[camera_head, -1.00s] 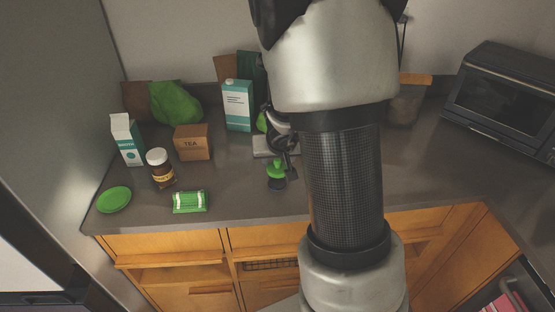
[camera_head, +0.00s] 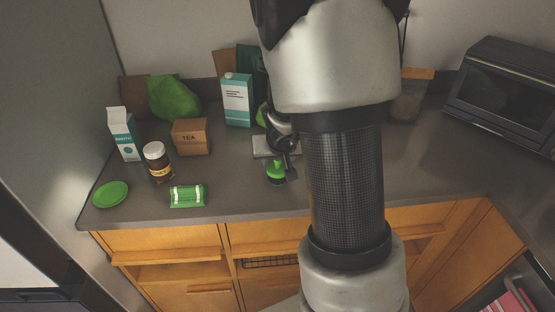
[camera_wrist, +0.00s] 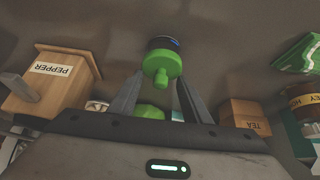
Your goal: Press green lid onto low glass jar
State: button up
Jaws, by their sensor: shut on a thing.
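The green lid (camera_head: 275,171) with its knob is at the top of a low dark jar (camera_head: 277,182) near the counter's front edge. In the wrist view the lid (camera_wrist: 161,65) lies against the jar (camera_wrist: 162,42), which shows a blue mark; I cannot tell whether it is fully seated. My gripper (camera_wrist: 160,80) is shut on the lid, with a finger on each side. In the head view my gripper (camera_head: 284,158) is just above and behind the lid, partly hidden by my arm.
A pepper box (camera_wrist: 52,80) shows in the wrist view. A toaster oven (camera_head: 503,98) is far right.

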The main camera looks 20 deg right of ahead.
jog(key=shift+s+f+b, duration=0.2)
jog(key=shift+f+b, duration=0.25)
jog(key=shift+f, duration=0.1)
dwell(1.3)
jog(key=o, duration=1.1)
jog(key=shift+w, duration=0.1)
jog(key=shift+r, duration=0.1)
jog(key=shift+r, duration=0.3)
jog(key=p+v, duration=1.2)
jog(key=v, duration=0.5)
jog(key=shift+f+p, duration=0.1)
jog(key=shift+p, duration=0.3)
jog(key=shift+a, duration=0.1)
